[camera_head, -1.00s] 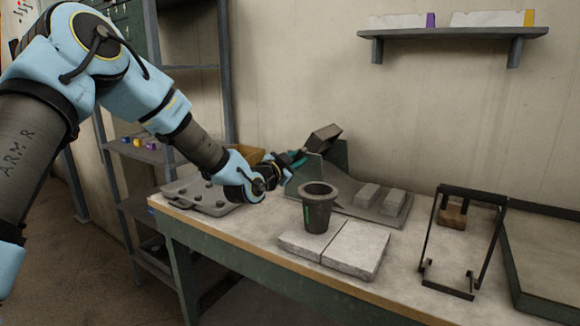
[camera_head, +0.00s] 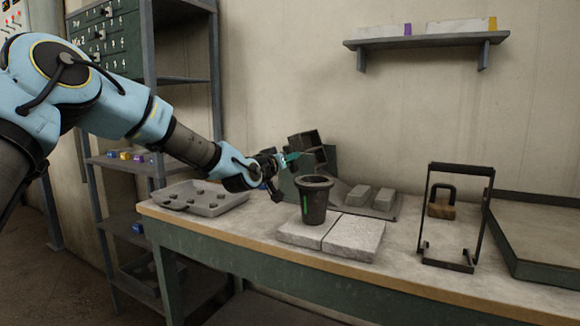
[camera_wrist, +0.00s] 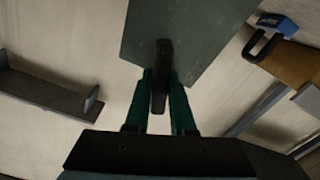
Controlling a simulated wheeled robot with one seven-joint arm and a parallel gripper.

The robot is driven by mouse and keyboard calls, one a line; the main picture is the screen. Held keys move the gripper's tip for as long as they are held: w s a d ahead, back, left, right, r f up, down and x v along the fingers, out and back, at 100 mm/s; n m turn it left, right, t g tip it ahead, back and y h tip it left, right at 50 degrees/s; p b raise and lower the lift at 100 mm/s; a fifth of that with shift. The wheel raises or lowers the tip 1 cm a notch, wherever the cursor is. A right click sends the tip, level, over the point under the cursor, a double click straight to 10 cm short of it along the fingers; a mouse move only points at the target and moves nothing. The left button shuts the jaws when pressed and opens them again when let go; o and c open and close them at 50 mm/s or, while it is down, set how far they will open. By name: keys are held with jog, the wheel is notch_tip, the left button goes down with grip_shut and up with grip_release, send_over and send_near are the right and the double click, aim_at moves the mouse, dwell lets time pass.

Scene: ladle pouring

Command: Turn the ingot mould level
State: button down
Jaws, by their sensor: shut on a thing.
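The ingot mould (camera_head: 305,140) is a dark, box-like piece held above the back of the bench in the head view. It is tilted well off level, with a hollow side showing toward the camera. My gripper (camera_head: 288,158) is to its left, its green fingers shut on the mould's side. In the wrist view the fingers of my gripper (camera_wrist: 161,80) close on a dark upright bar, seemingly the mould's handle (camera_wrist: 161,60). The mould's far side is hidden.
A dark crucible (camera_head: 314,208) with a green stripe stands on pale slabs (camera_head: 355,238), just in front. Pale blocks (camera_head: 383,198) lie behind right. A tray of lumps (camera_head: 190,208) is left; a black frame (camera_head: 427,225) stands right. The bench front between is clear.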

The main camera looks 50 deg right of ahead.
jog(key=shift+w+f+n+b, duration=0.1)
jog(key=shift+n+b, duration=1.1)
jog(key=shift+n, duration=1.1)
jog(key=c, duration=0.8)
grip_release()
jog(key=shift+o, duration=0.2)
jog(key=b+v, duration=0.1)
jog(key=v, duration=1)
jog(key=shift+c, duration=0.3)
